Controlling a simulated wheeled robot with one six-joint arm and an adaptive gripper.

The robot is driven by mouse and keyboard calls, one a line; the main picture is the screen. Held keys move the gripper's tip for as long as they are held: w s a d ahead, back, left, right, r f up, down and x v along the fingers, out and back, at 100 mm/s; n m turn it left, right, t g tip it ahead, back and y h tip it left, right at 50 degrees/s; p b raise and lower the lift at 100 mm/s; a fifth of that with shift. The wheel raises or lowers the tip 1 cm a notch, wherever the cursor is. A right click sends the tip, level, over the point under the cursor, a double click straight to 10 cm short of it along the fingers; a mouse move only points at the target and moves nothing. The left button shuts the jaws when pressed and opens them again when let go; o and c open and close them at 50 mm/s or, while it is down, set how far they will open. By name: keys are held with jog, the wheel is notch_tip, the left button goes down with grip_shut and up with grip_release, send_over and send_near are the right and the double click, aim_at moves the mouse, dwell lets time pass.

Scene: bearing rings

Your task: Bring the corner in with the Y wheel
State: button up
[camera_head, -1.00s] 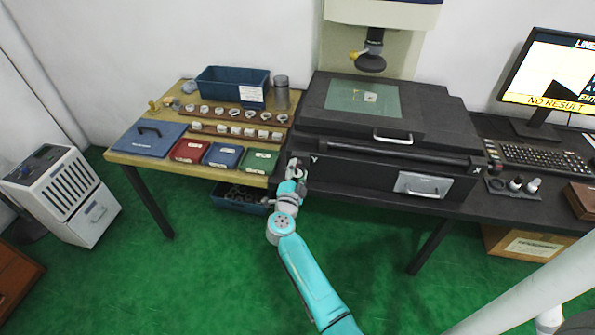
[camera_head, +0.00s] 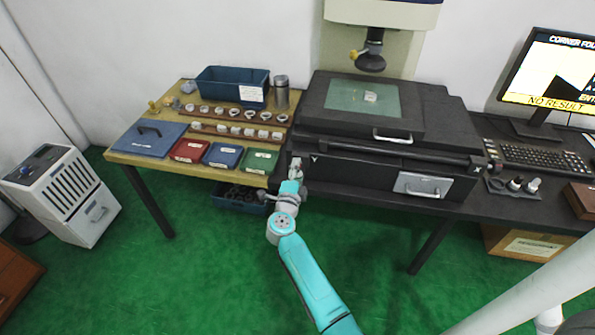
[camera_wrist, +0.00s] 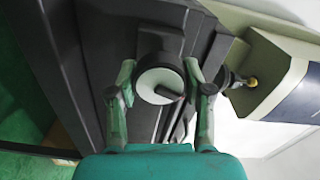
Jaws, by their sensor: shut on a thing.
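The Y wheel (camera_wrist: 158,86) is a pale round knob with a dark handle, on the front left of the black measuring machine (camera_head: 395,165). It sits between my gripper's (camera_wrist: 160,92) two fingers in the wrist view, and the gripper is shut on it. In the head view my gripper (camera_head: 295,170) is at the machine's front left corner, beside the Y mark, and hides the wheel. A small pale part (camera_head: 371,97) lies on the glass stage (camera_head: 345,98) under the lens (camera_head: 371,62).
A wooden table (camera_head: 130,158) at left holds racks of rings, a blue bin (camera_head: 225,85), and red, blue and green trays. A keyboard (camera_head: 540,157) and small bottles are at right. The green floor in front is clear.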

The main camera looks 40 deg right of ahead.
jog(key=o, duration=1.2)
jog(key=shift+c, duration=0.2)
jog(key=shift+a, duration=0.1)
jog(key=v, duration=1.1)
jog(key=shift+s+a, duration=0.25)
jog(key=shift+s, duration=0.1)
